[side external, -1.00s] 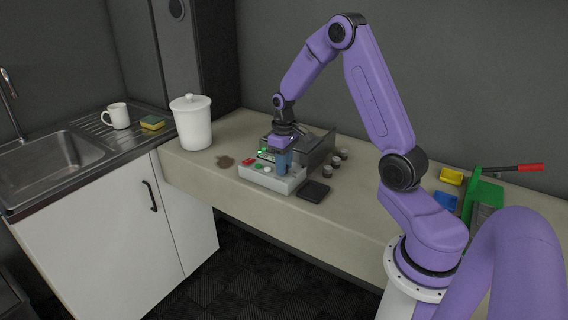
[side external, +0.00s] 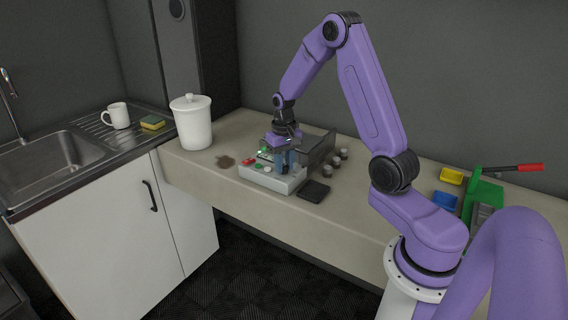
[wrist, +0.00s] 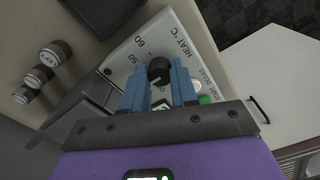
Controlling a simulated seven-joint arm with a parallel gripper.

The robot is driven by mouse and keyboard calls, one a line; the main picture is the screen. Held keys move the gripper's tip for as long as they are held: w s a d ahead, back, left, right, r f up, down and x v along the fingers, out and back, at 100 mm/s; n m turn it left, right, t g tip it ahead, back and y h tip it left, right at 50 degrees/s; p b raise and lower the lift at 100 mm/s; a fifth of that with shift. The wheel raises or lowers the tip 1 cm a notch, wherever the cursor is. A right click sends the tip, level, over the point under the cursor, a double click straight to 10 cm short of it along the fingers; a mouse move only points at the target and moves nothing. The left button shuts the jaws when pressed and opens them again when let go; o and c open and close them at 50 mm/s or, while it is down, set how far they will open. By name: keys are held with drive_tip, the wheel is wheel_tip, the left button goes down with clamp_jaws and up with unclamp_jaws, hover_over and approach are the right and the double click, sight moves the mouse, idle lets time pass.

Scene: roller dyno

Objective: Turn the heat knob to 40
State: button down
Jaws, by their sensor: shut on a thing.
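The heat knob (wrist: 158,70) is a round black dial on the white control panel (wrist: 150,40). In the wrist view "HEAT °C", "60" and "50" are printed around it; I cannot read its pointer or the 40 mark. My gripper (wrist: 161,76) has blue fingers, one on each side of the knob, and is shut on it. In the side external view my gripper (side external: 285,160) points down at the dyno's control box (side external: 285,184), and the knob is hidden by the fingers.
A black pad (side external: 314,191) lies in front, and a white lidded canister (side external: 192,122) stands left. A brown stain marks the counter.

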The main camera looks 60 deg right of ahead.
sight(284, 166)
drive_tip(key=c, duration=0.9)
unclamp_jaws()
drive_tip(key=shift+o, duration=0.2)
wheel_tip(284, 166, up, 18)
drive_tip(key=shift+f, duration=0.25)
drive_tip(key=s+a+f+n, duration=0.1)
drive_tip(key=s+a+n, duration=0.3)
drive_tip(key=a, duration=0.5)
drive_tip(key=s+a+f+n, duration=0.1)
drive_tip(key=s+a+n, duration=0.3)
drive_tip(key=a, duration=0.4)
drive_tip(key=s+a+f+n, duration=0.2)
drive_tip(key=s+n, duration=0.3)
drive_tip(key=s, duration=0.5)
drive_tip(key=s+a+f+n, duration=0.2)
drive_tip(key=s+a+n, duration=0.1)
drive_tip(key=s, duration=0.7)
drive_tip(key=shift+s+a+f+n, duration=0.25)
drive_tip(key=shift+a+f+n, duration=0.05)
drive_tip(key=shift+n, duration=0.6)
